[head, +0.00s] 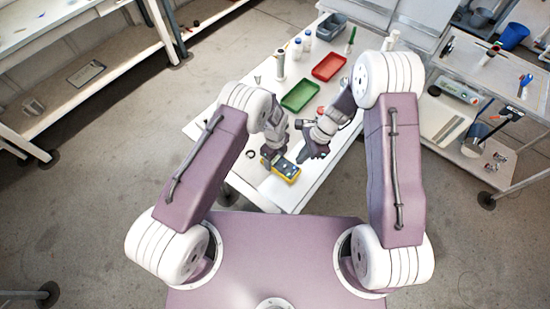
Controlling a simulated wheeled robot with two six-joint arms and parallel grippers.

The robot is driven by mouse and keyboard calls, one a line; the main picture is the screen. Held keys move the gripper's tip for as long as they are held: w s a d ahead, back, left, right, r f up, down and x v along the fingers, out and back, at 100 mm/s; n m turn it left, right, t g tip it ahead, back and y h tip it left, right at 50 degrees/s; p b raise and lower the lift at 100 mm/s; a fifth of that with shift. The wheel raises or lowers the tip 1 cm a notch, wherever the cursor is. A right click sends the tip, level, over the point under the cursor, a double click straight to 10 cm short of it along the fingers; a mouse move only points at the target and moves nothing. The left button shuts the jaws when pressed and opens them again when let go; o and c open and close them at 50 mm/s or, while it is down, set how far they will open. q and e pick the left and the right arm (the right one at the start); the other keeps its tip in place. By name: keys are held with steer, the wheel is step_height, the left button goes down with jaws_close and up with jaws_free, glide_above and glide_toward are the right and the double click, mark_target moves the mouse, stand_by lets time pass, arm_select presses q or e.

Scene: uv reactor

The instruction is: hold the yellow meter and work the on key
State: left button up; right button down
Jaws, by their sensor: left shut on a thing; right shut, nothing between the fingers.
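The yellow meter (285,170) has a yellow body and a dark face with small keys, too small to tell apart. It is at the near end of the white table. My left gripper (269,154) is shut on its left end. I cannot tell whether the meter touches the tabletop. My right gripper (306,155) is shut and empty, just to the right of the meter and close to it. I cannot tell whether its fingertips touch the meter. The on key cannot be made out.
A green tray (314,90) and a red tray (329,67) lie farther back on the white table (283,196). White bottles (302,42) and a grey bin (331,27) stand behind them. A shelf (470,125) with tools is at the right. The table's near left corner is bare.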

stand_by(0.5)
steer(key=r+m+t+y, duration=0.15)
steer(key=m+y, duration=0.35)
steer(key=m, duration=0.5)
glide_above(291, 177)
steer(key=s+a, duration=0.3)
steer(key=w+d+m+t, duration=0.1)
steer(key=m, duration=0.1)
steer(key=w+d+m+t, duration=0.1)
steer(key=m+t, duration=0.1)
steer(key=m, duration=0.1)
steer(key=w+d+m+t, duration=0.1)
steer(key=m, duration=0.2)
steer(key=shift+r+h, duration=0.25)
steer(key=shift+h, duration=0.15)
steer(key=shift+a, duration=0.1)
steer(key=shift+w+f, duration=0.1)
steer(key=shift+f, duration=4.35)
